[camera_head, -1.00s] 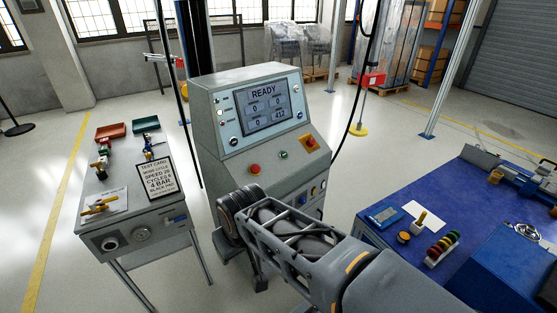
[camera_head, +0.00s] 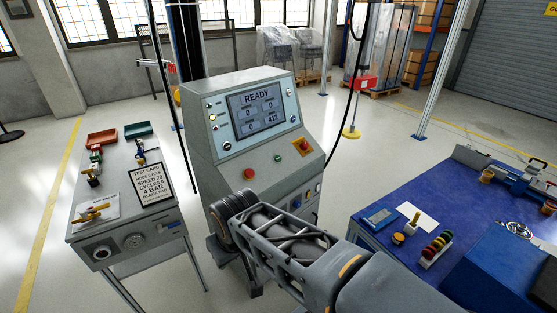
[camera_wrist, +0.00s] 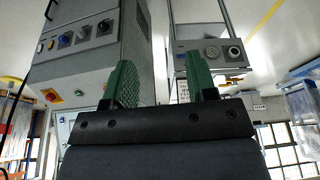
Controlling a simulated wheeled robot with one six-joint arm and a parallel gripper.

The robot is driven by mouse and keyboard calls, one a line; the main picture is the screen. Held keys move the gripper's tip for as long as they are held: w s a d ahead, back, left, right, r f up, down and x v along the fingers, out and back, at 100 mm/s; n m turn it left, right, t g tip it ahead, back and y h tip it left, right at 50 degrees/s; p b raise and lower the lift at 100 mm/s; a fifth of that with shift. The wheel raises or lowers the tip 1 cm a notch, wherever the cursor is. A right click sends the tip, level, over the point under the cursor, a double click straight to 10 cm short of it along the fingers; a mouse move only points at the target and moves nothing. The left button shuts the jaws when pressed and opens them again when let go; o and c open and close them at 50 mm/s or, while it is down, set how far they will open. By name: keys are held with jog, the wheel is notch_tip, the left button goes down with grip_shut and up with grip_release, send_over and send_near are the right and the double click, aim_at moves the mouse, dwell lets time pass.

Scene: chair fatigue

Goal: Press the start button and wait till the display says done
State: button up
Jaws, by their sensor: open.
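The grey control console (camera_head: 210,120) stands in the middle, its display (camera_head: 258,108) reading READY with several number fields below. On its sloped panel are a red button (camera_head: 249,173), a small green button (camera_head: 278,158) and a red emergency knob on a yellow plate (camera_head: 303,146). Which one is start cannot be read. In the wrist view, which looks inverted, the console (camera_wrist: 75,65) is on the left with its yellow-plated knob (camera_wrist: 45,99). My gripper (camera_wrist: 160,85) is open and empty, its green fingers apart, touching no button. In the head view my arm hides the gripper.
A side table (camera_head: 75,236) on the left holds a test card (camera_head: 151,184), coloured bins and small fixtures. A blue-topped bench (camera_head: 447,205) on the right holds tools and coloured rings. A cable hangs behind the console. Open floor lies between the furniture.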

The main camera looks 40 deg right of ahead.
grip_shut()
dwell(1.4)
